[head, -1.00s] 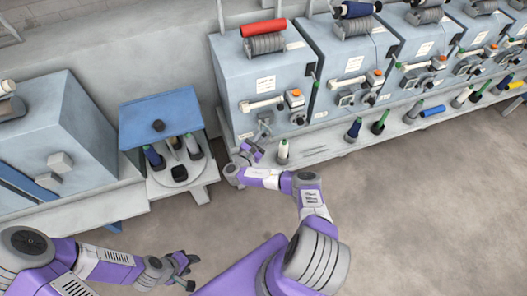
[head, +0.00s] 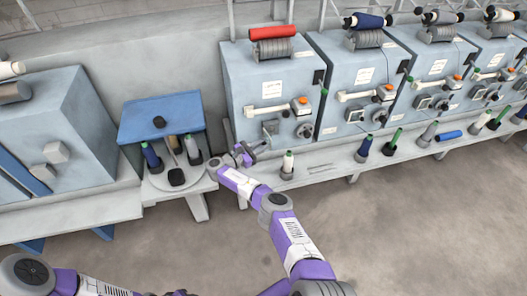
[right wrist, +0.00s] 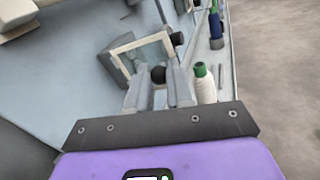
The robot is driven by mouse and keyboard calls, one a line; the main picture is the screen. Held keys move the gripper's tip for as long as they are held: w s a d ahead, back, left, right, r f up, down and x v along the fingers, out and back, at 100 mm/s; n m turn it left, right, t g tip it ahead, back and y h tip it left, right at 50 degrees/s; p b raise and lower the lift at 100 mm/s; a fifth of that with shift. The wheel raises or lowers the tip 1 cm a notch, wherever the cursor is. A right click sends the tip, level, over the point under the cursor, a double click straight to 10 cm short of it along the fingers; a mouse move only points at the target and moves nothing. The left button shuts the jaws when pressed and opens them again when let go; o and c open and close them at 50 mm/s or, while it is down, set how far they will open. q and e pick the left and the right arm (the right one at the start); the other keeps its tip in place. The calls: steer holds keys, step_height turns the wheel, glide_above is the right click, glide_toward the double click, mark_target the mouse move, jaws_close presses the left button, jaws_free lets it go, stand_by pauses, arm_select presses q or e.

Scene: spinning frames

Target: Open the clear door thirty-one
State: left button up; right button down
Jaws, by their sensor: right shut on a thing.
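The clear door (right wrist: 150,52) is a small see-through pane in a pale frame on the front of a blue-grey machine, at the upper middle of the right wrist view. In the head view the door (head: 270,127) is small, low on the first machine. My right gripper (right wrist: 158,88) is shut on the door's round black knob (right wrist: 158,74), with a finger on each side. My right gripper also shows in the head view (head: 247,152). I cannot tell how far the door stands open. My left gripper (head: 180,293) barely shows at the bottom edge; its fingers are cut off.
A white bobbin with a green top (right wrist: 204,84) stands close to the right finger. Several machines (head: 350,70) line the wall, with bobbins on the ledge below. A small blue-topped stand (head: 160,115) is left of my right gripper. The floor in front is clear.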

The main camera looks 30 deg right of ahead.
stand_by(0.5)
steer(key=c, duration=1)
jaws_free()
steer(key=shift+c, duration=0.2)
steer(key=a+p, duration=0.1)
steer(key=a, duration=0.6)
steer(key=shift+s+a, duration=0.15)
steer(key=shift+a, duration=0.1)
